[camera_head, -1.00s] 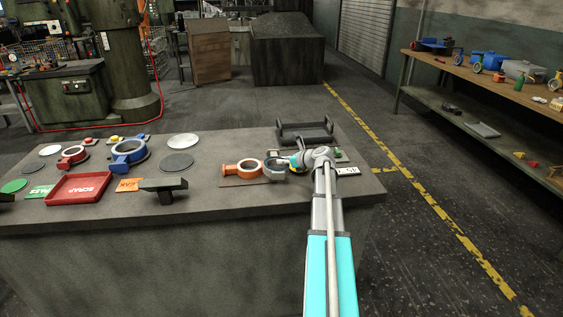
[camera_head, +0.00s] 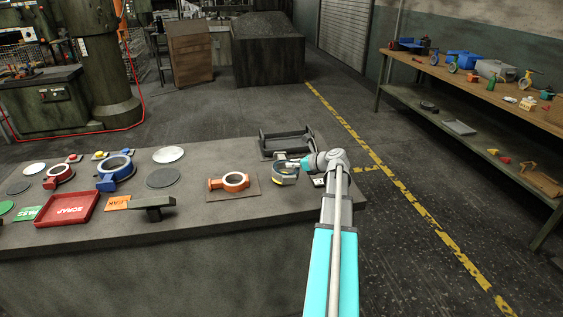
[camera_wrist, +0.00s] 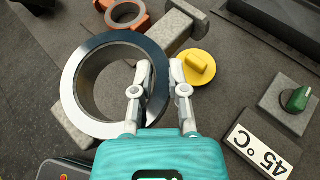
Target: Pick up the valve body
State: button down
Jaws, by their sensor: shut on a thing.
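The valve body, a grey ring with a dark polished rim (camera_wrist: 82,72), is gripped by its wall in the wrist view. My gripper (camera_wrist: 157,88) has one finger inside the ring and the other outside its right edge. Grey block-like ends show on both sides beneath the ring; I cannot tell whether they belong to it. In the head view the grey body (camera_head: 284,179) is at the tip of my gripper (camera_head: 303,164), near the bench's right end. I cannot tell clearly whether it is clear of the bench.
An orange ring casting (camera_head: 214,184) sits on a brown plate to the left. A black tray (camera_head: 265,143) stands behind. A yellow knobbed disc (camera_wrist: 198,67), a green knob (camera_wrist: 296,98) and a 45°C sign (camera_wrist: 262,153) lie close right of my gripper. A red scrap tray (camera_head: 67,208) is farther left.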

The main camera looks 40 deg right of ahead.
jog(key=shift+p+v, duration=0.4)
jog(key=shift+v, duration=1.05)
jog(key=shift+d, duration=0.1)
jog(key=shift+r, duration=0.15)
jog(key=shift+r+p, duration=2.15)
jog(key=shift+p, duration=0.05)
jog(key=shift+s, duration=0.2)
